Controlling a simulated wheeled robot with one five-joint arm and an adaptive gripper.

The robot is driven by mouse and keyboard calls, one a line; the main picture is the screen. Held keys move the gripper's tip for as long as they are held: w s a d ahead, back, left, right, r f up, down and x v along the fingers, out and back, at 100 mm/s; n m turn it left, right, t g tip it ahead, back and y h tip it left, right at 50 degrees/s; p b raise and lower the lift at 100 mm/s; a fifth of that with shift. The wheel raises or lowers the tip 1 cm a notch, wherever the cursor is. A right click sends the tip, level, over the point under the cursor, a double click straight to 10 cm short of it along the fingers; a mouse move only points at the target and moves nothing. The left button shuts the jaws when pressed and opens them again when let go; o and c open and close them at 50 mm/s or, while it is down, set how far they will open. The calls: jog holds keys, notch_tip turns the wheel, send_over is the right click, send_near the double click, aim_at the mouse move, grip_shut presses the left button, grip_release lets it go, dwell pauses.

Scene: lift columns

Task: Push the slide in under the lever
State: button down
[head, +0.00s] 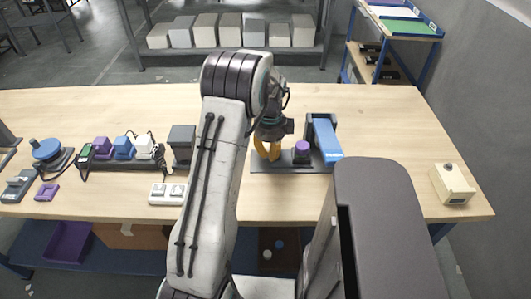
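A lever press stands on a dark base plate (262,167) near the middle of the table. Its blue lever (327,140) slopes toward the front from a dark upright frame. A dark piece with a purple top (302,147), which looks like the slide, sits on the plate just left of the lever. My gripper (267,153) points down with its orange fingers low over the left part of the plate, left of the purple-topped piece. A small gap seems to separate them, but contact cannot be told. The fingers are too small to tell open from shut; I see nothing held.
Left of my arm stand a dark block (182,142), a white switch box (167,193), coloured plugs (123,148) and a blue knob device (47,151). A beige box (452,185) stands at the far right. The table's back right is clear.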

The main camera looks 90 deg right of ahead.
aim_at(285, 158)
jog(key=shift+s+d+p, duration=0.15)
jog(key=shift+s+p, duration=0.25)
jog(key=shift+s, duration=2.25)
jog(key=shift+w, duration=0.3)
jog(key=shift+r, duration=0.15)
jog(key=shift+r+p, duration=2.05)
jog(key=shift+r, duration=0.85)
